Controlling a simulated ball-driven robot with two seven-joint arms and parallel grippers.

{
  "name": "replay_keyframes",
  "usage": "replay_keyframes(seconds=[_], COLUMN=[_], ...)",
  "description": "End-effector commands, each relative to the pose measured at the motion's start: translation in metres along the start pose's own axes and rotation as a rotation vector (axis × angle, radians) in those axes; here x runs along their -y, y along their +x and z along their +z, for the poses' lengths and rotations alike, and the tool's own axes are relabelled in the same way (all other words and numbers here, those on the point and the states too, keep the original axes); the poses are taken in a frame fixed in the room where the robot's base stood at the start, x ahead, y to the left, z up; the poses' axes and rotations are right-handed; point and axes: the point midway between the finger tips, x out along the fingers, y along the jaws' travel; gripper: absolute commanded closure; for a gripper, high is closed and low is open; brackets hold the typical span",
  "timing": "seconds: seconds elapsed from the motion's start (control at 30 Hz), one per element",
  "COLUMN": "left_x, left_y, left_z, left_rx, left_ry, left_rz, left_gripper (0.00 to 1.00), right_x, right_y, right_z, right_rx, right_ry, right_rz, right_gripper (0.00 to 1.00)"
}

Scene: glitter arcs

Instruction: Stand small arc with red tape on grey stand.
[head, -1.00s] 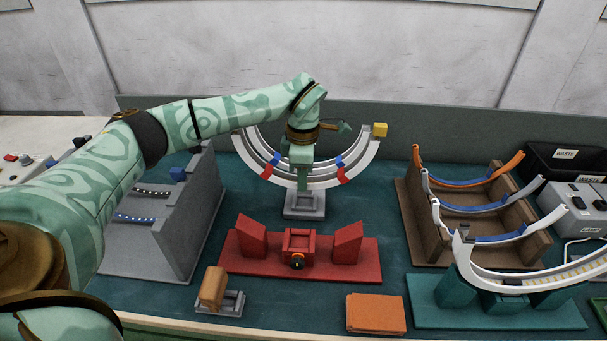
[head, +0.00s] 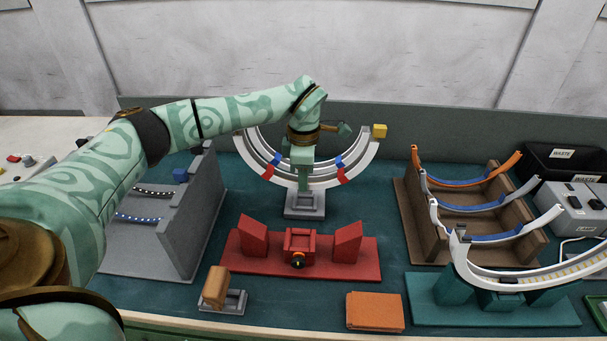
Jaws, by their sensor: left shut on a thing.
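A pale arc with red tape (head: 344,175) curves upward on both sides like a U above the grey stand (head: 304,212). A second pale arc with blue tape (head: 339,161) lies just inside it. My left gripper (head: 303,177) comes down over the middle of the arcs. It is shut on the red-taped arc, as far as I can tell; its fingers and arm hide the grip and the middle of both arcs. Whether the arc's foot touches the stand is hard to tell. My right gripper is not in view.
A red fixture (head: 342,270) stands in front of the stand. A grey rack (head: 187,232) is at left, a brown rack (head: 409,222) with several arcs at right. A teal holder (head: 435,312) bears a large arc. An orange block (head: 375,312) lies in front.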

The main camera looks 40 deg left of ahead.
Motion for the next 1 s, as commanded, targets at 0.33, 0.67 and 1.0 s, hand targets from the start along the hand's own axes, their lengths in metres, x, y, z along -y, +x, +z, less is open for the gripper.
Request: replay_keyframes(seconds=[0.33, 0.67, 1.0], left_x=[0.0, 0.0, 0.0], left_y=[-0.001, 0.001, 0.015], left_z=[0.0, 0.0, 0.0], left_rx=[0.0, 0.0, 0.0], left_ry=[0.0, 0.0, 0.001], left_rz=[0.001, 0.0, -0.001], left_gripper=[0.99, 0.99, 0.99], right_x=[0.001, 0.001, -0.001], right_y=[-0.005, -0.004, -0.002], right_z=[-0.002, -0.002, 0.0], right_rx=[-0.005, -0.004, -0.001], right_ry=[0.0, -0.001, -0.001], right_rz=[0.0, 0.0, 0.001], right_gripper=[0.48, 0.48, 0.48])
